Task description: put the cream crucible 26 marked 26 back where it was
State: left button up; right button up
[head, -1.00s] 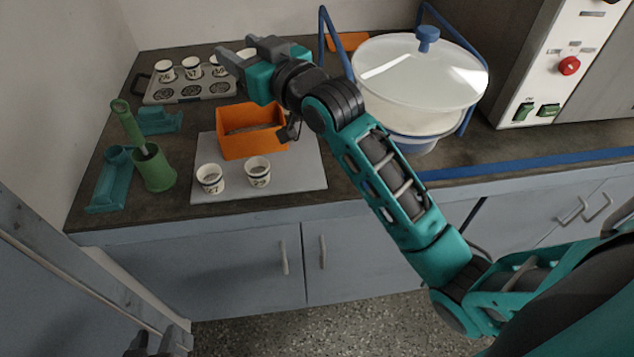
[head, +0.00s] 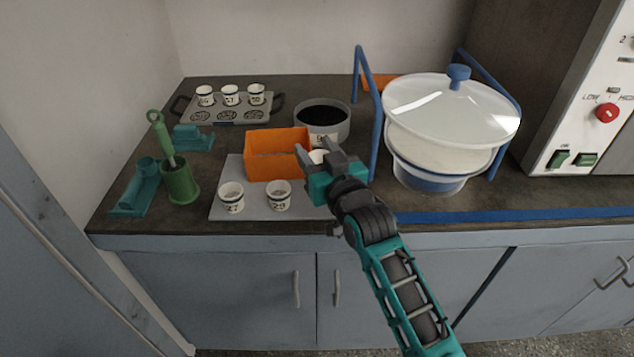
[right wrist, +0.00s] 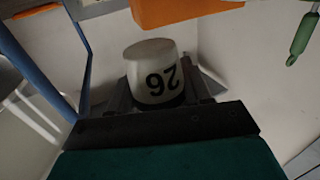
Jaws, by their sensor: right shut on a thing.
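The cream crucible 26 (right wrist: 153,72) is between the fingers of my right gripper (right wrist: 158,92), its number upside down in the right wrist view. In the head view the right gripper (head: 318,153) is shut on it, and only a pale part of the crucible (head: 318,156) shows. The gripper is just right of the orange box, over the right part of the grey mat (head: 228,208). Crucibles 27 (head: 231,197) and 29 (head: 278,195) stand on the mat's front. A grey rack (head: 184,116) at the back left holds three crucibles in its back row; its front-row places look empty. My left gripper is out of view.
The orange box (head: 272,165) stands on the mat. A dark-filled pot (head: 335,124) is behind the gripper. A lidded sieve vessel (head: 450,110) with blue posts (head: 367,115) stands close on the right. Green holders (head: 136,190) and a brush in a green cup (head: 180,184) are left.

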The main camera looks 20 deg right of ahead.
jog(key=shift+f, duration=0.95)
notch_tip(320, 180, down, 4)
jog(key=shift+r+b, duration=0.25)
jog(key=shift+b, duration=0.35)
jog(key=shift+f, duration=0.35)
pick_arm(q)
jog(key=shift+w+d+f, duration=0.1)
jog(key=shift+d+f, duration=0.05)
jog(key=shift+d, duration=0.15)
pick_arm(e)
jog(key=shift+f, duration=0.2)
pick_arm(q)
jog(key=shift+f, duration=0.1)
pick_arm(e)
jog(key=o, duration=1.1)
jog(key=shift+c, duration=0.2)
